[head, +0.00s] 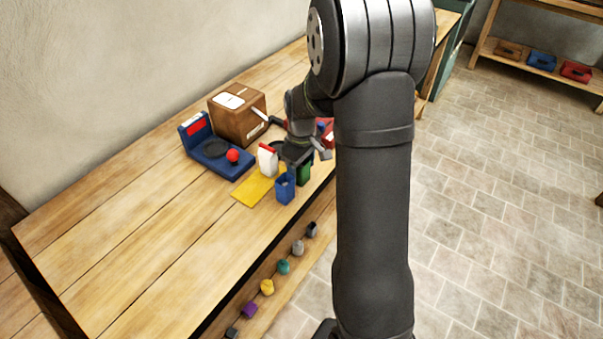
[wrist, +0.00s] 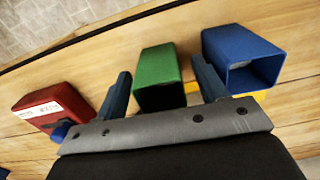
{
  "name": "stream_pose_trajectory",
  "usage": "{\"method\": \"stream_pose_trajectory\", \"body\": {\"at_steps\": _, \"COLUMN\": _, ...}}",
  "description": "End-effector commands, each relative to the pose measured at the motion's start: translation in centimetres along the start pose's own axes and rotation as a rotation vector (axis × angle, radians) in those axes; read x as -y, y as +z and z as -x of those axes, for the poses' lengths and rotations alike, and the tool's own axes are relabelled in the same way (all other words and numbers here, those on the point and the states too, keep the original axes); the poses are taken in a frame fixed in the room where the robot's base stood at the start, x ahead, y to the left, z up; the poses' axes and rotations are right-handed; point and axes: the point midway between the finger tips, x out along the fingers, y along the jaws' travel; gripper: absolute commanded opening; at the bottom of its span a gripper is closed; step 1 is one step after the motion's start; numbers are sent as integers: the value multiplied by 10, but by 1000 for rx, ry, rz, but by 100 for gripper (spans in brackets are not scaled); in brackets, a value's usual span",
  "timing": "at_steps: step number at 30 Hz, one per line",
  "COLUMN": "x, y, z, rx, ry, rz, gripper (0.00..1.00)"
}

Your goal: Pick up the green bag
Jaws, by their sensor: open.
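The green bag (wrist: 158,72), an open-topped holder, stands on the wooden bench in the middle of the wrist view. In the head view, the green bag (head: 304,175) shows partly, beneath my gripper and behind a blue bag (head: 285,189). My gripper (wrist: 160,68) is open. Its fingers appear on either side of the green bag, with a small visible gap on each side; nothing is held. The blue bag (wrist: 242,58) lies just outside the right finger in the wrist view.
A red box with a white label (wrist: 50,105) is left of the fingers in the wrist view. A white red-topped bag (head: 268,162), yellow mat (head: 252,190), blue scale (head: 210,155) with a red ball (head: 233,155) and cardboard box (head: 238,115) are nearby. The bench's left part is clear.

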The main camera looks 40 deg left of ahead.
Motion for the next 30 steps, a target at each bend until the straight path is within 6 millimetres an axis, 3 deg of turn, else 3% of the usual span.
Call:
{"method": "stream_pose_trajectory", "body": {"at_steps": 8, "x": 0, "y": 0, "z": -6, "rx": 0, "ry": 0, "rz": 0, "gripper": 65}}
{"method": "stream_pose_trajectory", "body": {"at_steps": 16, "x": 0, "y": 0, "z": -5, "rx": 0, "ry": 0, "rz": 0, "gripper": 16}}
{"method": "stream_pose_trajectory", "body": {"at_steps": 25, "x": 0, "y": 0, "z": -4, "rx": -1, "ry": 1, "rz": 0, "gripper": 15}}
{"method": "stream_pose_trajectory", "body": {"at_steps": 30, "x": 0, "y": 0, "z": 8, "rx": -3, "ry": 3, "rz": 0, "gripper": 15}}
